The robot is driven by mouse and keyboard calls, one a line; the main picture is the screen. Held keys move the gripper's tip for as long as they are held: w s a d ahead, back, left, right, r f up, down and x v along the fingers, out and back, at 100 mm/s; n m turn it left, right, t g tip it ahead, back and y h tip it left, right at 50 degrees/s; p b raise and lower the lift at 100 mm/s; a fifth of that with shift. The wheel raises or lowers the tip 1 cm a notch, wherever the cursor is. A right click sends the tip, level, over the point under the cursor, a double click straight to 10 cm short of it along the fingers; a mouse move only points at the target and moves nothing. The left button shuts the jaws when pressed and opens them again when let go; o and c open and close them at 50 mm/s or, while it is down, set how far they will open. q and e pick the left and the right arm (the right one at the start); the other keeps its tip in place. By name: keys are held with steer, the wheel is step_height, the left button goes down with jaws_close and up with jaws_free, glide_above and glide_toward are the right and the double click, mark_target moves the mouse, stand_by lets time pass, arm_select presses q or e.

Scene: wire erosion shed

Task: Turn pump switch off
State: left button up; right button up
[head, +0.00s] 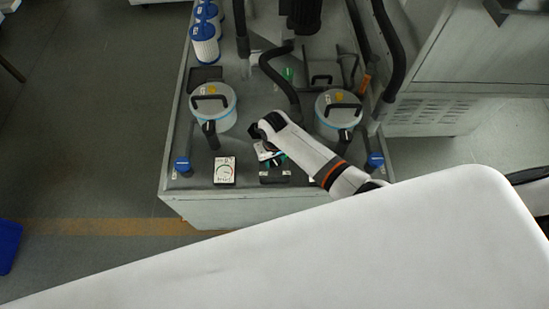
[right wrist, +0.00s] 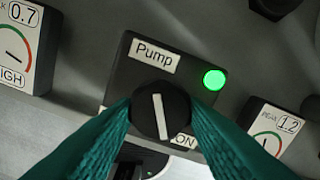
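The pump switch (right wrist: 160,113) is a round black knob with a white pointer line, on a dark box labelled "Pump". Its pointer stands near upright, its lower end leaning right. An "ON" label sits at the knob's lower right, and a green lamp (right wrist: 214,79) is lit at the upper right. My right gripper (right wrist: 161,103) has its teal fingers on both sides of the knob, with no gap seen between them and it. In the head view my right gripper (head: 272,156) is over the switch box (head: 274,177) and hides the knob. My left gripper is not in view.
Gauges flank the switch, one at the left (head: 224,170). Two lidded canisters (head: 212,107) (head: 338,115) stand behind, with black hoses around them. Blue-capped valves (head: 182,164) (head: 375,160) are near the front corners. My white arm link covers the lower right.

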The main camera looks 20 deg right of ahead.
steer(key=shift+c, duration=0.9)
steer(key=shift+r, duration=0.1)
steer(key=shift+m+p, duration=0.6)
steer(key=shift+p, duration=0.05)
steer(key=m+p, duration=0.2)
steer(key=m, duration=0.2)
steer(key=shift+a+p, duration=0.1)
steer(key=shift+p, duration=0.3)
steer(key=m+p, duration=0.1)
steer(key=m, duration=0.2)
steer(key=shift+m, duration=0.3)
steer(key=shift+m+p, duration=0.55)
steer(key=shift+m, duration=0.95)
